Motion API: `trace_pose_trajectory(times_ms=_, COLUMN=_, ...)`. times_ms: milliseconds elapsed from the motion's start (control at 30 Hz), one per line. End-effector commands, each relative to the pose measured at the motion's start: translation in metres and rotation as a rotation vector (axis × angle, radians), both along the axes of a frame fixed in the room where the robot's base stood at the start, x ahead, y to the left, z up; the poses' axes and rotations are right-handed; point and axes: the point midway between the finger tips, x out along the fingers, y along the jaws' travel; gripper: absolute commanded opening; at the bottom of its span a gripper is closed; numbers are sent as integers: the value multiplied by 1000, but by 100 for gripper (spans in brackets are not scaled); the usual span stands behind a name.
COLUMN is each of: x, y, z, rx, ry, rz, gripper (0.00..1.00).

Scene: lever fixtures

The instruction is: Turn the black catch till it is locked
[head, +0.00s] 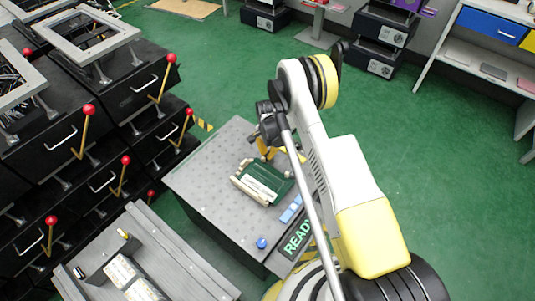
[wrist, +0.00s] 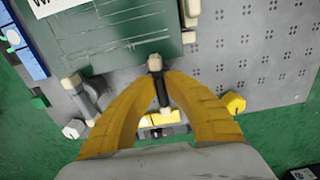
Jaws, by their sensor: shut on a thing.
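A green fixture plate (head: 265,180) with cream-tipped parts lies on the grey perforated table (head: 215,160). In the wrist view the plate (wrist: 115,35) fills the upper left. The black catch (wrist: 163,92) shows as a short dark bar with a cream knob, at the plate's lower edge. My gripper (wrist: 157,78) has its two yellow fingers closed in around the catch, one on each side. The fingers hide part of it, and its locked state cannot be told. In the head view my gripper (head: 268,153) is at the plate's far edge, and the catch is hidden there.
A grey lever (wrist: 87,98) with cream ends is left of my fingers, and a yellow knob (wrist: 235,103) is to the right. Blue blocks (head: 291,209) and a blue knob (head: 261,243) are on the table's near side. Black cabinets with red-knobbed levers (head: 86,125) stand left.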

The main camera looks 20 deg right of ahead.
Motion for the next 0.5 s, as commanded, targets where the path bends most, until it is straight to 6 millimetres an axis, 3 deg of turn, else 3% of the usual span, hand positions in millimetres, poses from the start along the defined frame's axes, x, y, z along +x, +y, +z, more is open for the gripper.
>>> trace_pose_trajectory(times_ms=200, x=0, y=0, z=0, rx=-1, ry=1, rz=0, gripper=0)
trace_pose_trajectory(times_ms=300, x=0, y=0, z=0, rx=-1, ry=1, rz=1, gripper=34)
trace_pose_trajectory(times_ms=500, x=0, y=0, z=0, rx=0, ry=0, rz=1, gripper=34)
